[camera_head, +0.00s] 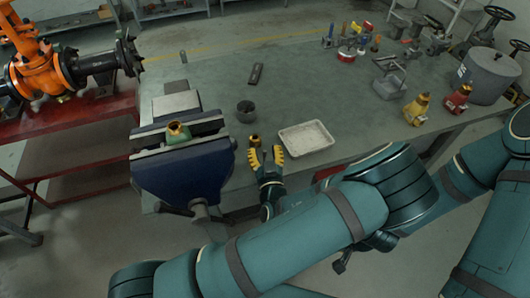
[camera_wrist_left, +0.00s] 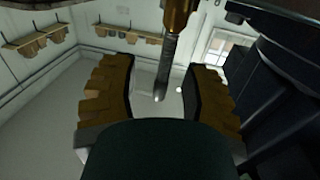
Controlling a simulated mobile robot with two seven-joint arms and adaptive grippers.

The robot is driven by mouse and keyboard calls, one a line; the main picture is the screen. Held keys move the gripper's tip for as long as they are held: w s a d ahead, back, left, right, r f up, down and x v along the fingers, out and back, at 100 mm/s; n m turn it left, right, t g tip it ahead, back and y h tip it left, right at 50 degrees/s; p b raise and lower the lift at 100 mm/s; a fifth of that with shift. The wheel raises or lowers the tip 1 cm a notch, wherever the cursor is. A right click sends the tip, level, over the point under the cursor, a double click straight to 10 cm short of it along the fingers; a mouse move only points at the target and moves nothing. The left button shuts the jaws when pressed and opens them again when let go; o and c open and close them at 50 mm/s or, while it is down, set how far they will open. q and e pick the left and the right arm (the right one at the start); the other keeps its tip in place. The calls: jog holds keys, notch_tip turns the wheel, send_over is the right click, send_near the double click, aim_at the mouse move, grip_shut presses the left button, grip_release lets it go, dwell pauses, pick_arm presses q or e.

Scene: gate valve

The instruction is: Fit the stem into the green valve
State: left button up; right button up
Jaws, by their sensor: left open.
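The green valve (camera_head: 178,133) sits between the jaws of the blue vise (camera_head: 190,172), with a brass-coloured opening on top. My left gripper (camera_head: 266,156) is open, to the right of the vise near the table's front edge. A brass piece, seemingly the stem (camera_head: 254,141), shows at its fingertips. In the left wrist view the stem (camera_wrist_left: 177,20) has a brass top and a dark metal rod. The rod shows between the spread fingers of my left gripper (camera_wrist_left: 157,80), with visible gaps on both sides. My right gripper is not in view.
A pale tray (camera_head: 306,138) lies right of my left gripper. A dark round cup (camera_head: 245,111) and a dark flat block (camera_head: 256,74) are behind. Yellow (camera_head: 417,109) and red (camera_head: 458,98) valve parts stand at right, near a grey drum (camera_head: 487,75). The table's middle is largely clear.

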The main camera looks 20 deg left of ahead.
pick_arm(q)
jog(key=shift+s+r, duration=0.1)
jog(key=shift+s, duration=0.2)
jog(key=shift+c, duration=0.3)
grip_shut()
